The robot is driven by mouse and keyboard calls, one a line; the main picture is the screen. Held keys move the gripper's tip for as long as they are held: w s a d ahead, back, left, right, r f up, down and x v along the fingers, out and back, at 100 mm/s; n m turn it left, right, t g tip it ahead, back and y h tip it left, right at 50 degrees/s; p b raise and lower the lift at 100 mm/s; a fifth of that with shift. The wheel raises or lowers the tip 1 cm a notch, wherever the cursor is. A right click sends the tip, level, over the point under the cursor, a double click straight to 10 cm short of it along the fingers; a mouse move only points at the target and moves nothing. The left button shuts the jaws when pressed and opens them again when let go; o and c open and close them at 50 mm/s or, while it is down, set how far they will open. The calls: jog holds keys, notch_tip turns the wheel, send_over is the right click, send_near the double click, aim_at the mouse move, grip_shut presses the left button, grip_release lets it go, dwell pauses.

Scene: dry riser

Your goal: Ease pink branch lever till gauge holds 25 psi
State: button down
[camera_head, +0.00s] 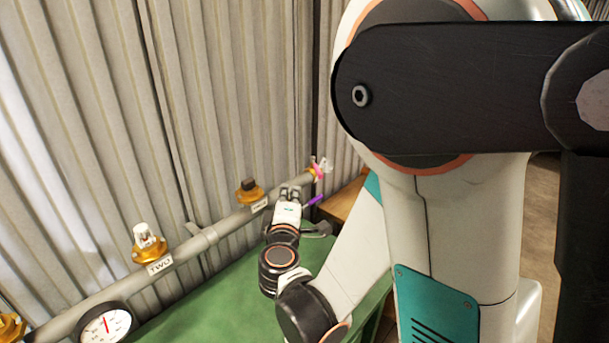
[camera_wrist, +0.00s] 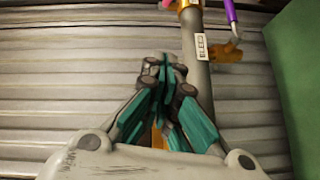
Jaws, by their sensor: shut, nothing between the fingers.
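A pink part (camera_head: 319,168), likely the pink branch lever, shows with white and brass at the far end of the grey pipe. A little pink (camera_wrist: 168,3) also shows at the top edge of the wrist view. My gripper (camera_head: 291,190) is shut and empty, over the pipe and short of the pink part. Its fingers (camera_wrist: 164,72) meet in the wrist view, apart from the pink.
A purple lever (camera_wrist: 231,12) is by the label BLEED (camera_wrist: 202,45). The pipe (camera_head: 100,293) carries a white-capped brass outlet (camera_head: 150,242) labelled TWO and a brown-capped one (camera_head: 249,191). A corrugated wall (camera_head: 90,130) stands behind; the green surface (camera_head: 205,305) is clear.

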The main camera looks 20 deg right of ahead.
jog(key=b+x, duration=0.2)
jog(key=x, duration=0.8)
jog(key=shift+w+d, duration=0.1)
jog(key=shift+w, duration=0.1)
jog(key=shift+s+d+f+b, duration=0.1)
jog(key=shift+s+d+b, duration=0.2)
jog(key=shift+d, duration=0.6)
jog(key=shift+s+d+f+b, duration=0.15)
jog(key=shift+s+d, duration=0.2)
jog(key=shift+d, duration=0.55)
jog(key=shift+s+d, duration=0.25)
jog(key=shift+d, duration=0.45)
jog(key=shift+a, duration=0.1)
